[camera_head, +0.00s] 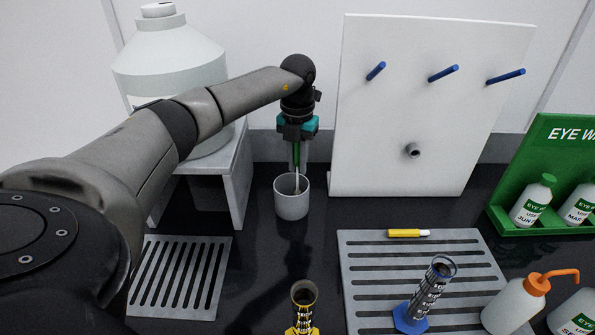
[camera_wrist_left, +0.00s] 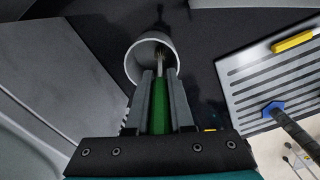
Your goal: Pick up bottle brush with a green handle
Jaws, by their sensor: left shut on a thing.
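The bottle brush has a green handle (camera_wrist_left: 158,108), which sits between the two fingers of my left gripper (camera_wrist_left: 160,78) in the left wrist view. The gripper is shut on the handle. In the head view my left gripper (camera_head: 297,160) points down above a grey-white cup (camera_head: 291,204), and a bit of the green handle (camera_head: 296,155) shows at the fingers. The brush's lower part reaches into the mouth of the cup, which also shows in the left wrist view (camera_wrist_left: 133,66). How deep the brush goes is hidden by the cup wall. My right gripper is not in view.
A white pegboard (camera_head: 430,120) with blue pegs stands behind, right of the cup. A large white container (camera_head: 170,65) stands on a grey stand (camera_head: 235,175) at left. A slotted tray (camera_head: 380,275) with a cylinder (camera_head: 430,290) lies right. An eyewash rack (camera_head: 525,190) stands far right.

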